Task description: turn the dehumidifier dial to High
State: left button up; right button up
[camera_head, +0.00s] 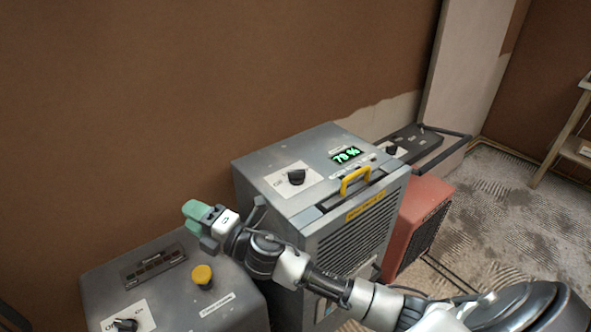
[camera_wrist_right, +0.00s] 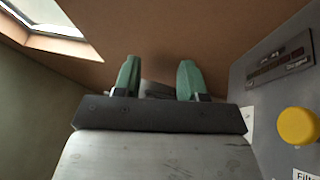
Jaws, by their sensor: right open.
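The dehumidifier (camera_head: 330,210) is the grey box in the middle of the head view, with a green 78 % display (camera_head: 346,155) and a yellow handle. Its black dial (camera_head: 296,177) sits on a white plate on the top; the dial's setting is too small to read. My right gripper (camera_head: 198,213), with green fingertips, is left of the dehumidifier, apart from the dial and above the far side of another grey unit. In the right wrist view the gripper (camera_wrist_right: 158,80) is open with nothing between its fingers. My left gripper is not in view.
The lower grey unit (camera_head: 235,308) has a yellow knob (camera_head: 202,275) and its own black dial (camera_head: 125,325). The yellow knob also shows in the right wrist view (camera_wrist_right: 298,126). A red heater (camera_head: 415,225) stands right of the dehumidifier. The brown wall (camera_head: 180,80) is behind.

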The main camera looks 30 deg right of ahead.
jog(key=w+a+r+n+g+y, duration=0.25)
jog(key=n+g+y, duration=0.4)
jog(key=n, duration=0.55)
notch_tip(320, 180, up, 5)
jog(key=n+g+h, duration=1.1)
jog(key=n+h, duration=0.1)
jog(key=h, duration=0.5)
send_over(298, 171)
jog(key=shift+t, duration=0.25)
notch_tip(298, 171, down, 10)
jog(key=shift+w+r+p, duration=0.1)
jog(key=shift+p, duration=0.25)
grip_shut()
